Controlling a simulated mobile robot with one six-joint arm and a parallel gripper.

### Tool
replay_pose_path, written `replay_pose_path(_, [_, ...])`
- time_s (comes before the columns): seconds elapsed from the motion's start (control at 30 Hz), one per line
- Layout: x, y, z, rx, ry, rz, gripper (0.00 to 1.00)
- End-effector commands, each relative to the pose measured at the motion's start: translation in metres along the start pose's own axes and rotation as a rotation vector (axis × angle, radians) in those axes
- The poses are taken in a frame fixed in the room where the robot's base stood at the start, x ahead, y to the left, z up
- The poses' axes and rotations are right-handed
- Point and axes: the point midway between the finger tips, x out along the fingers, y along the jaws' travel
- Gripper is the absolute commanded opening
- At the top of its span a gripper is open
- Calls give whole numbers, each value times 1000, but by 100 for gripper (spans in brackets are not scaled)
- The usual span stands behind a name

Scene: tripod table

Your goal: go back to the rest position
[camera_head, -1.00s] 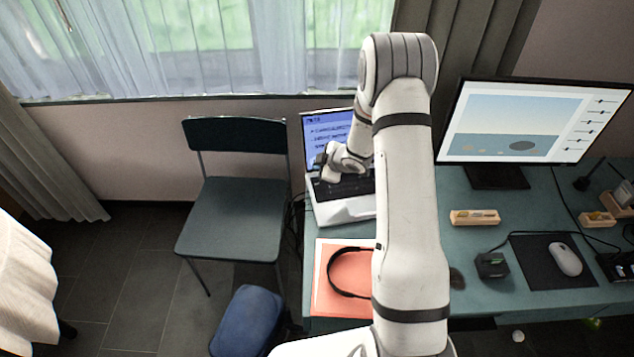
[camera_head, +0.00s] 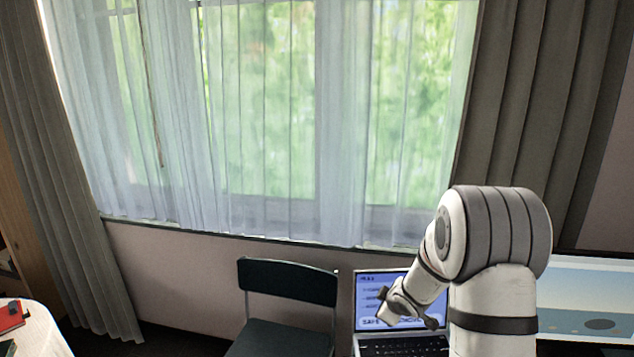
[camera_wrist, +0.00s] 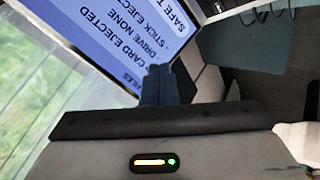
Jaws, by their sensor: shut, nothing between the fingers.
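My gripper (camera_wrist: 158,72) is shut and empty, its dark fingers together in the middle of the wrist view. Beyond the fingertips is the laptop screen (camera_wrist: 110,32), with lines of text on blue. In the head view my white arm rises at the right and bends down to the left. Its wrist end is in front of the open laptop (camera_head: 369,285) and hides part of the screen. I cannot tell the fingers apart in the head view.
A dark chair (camera_head: 288,281) stands left of the laptop. A large monitor (camera_head: 590,285) is at the right, behind my arm. A white-covered table (camera_head: 38,335) with a red item (camera_head: 12,316) is at the lower left. The curtained window (camera_head: 270,120) is behind.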

Motion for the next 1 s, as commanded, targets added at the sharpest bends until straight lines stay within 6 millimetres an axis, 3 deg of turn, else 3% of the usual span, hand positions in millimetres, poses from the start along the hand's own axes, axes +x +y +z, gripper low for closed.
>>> replay_pose_path(0.03, [-25, 8, -3, 43, -34, 27, 0])
replay_pose_path(0.17, [-81, 14, -1, 176, -129, 67, 0])
replay_pose_path(0.37, [-166, -1, 6, 394, -247, 91, 0])
replay_pose_path(0.57, [-246, -43, 14, 618, -336, 58, 0])
replay_pose_path(0.7, [-294, -84, 20, 764, -382, 3, 0])
replay_pose_path(0.83, [-328, -121, 24, 869, -414, -61, 0])
replay_pose_path(1.0, [-352, -152, 27, 942, -437, -122, 0])
